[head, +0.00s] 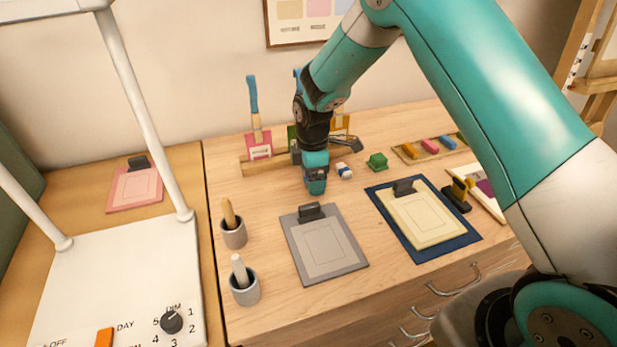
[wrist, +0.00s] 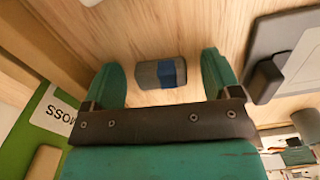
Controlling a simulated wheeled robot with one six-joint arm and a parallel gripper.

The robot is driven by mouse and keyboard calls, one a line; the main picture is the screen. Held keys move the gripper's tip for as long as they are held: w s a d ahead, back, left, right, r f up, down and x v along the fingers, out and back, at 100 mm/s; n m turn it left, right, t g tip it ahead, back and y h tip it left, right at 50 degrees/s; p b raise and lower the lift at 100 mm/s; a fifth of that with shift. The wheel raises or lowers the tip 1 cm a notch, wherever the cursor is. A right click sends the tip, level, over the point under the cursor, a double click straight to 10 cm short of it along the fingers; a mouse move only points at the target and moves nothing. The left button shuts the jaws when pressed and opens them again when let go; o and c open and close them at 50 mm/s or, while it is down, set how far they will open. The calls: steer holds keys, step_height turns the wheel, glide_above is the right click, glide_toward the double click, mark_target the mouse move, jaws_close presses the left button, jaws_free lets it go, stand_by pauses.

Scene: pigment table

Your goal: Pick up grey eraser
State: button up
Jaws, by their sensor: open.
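In the wrist view, the grey eraser (wrist: 160,73) with a blue band lies on the bare wood between the two fingers of my gripper (wrist: 161,62). There is a gap between the eraser and each finger. My gripper is open, and nothing is held in it. In the head view, my gripper (head: 316,188) points down at the table, behind the grey clipboard. The grey eraser is not clearly visible there and seems hidden by the gripper. A whitish eraser with a blue band (head: 344,170) lies just right of the gripper.
A grey clipboard (head: 325,246) lies in front of the gripper. Its dark clip (wrist: 265,82) is at the right in the wrist view. A green block (head: 377,161) lies to the right. A wooden rail (head: 262,165) with upright tools stands behind. Two cups (head: 234,235) (head: 245,290) stand at left.

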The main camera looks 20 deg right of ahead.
steer(key=c, duration=1)
step_height(320, 180, up, 20)
steer(key=b, duration=0.2)
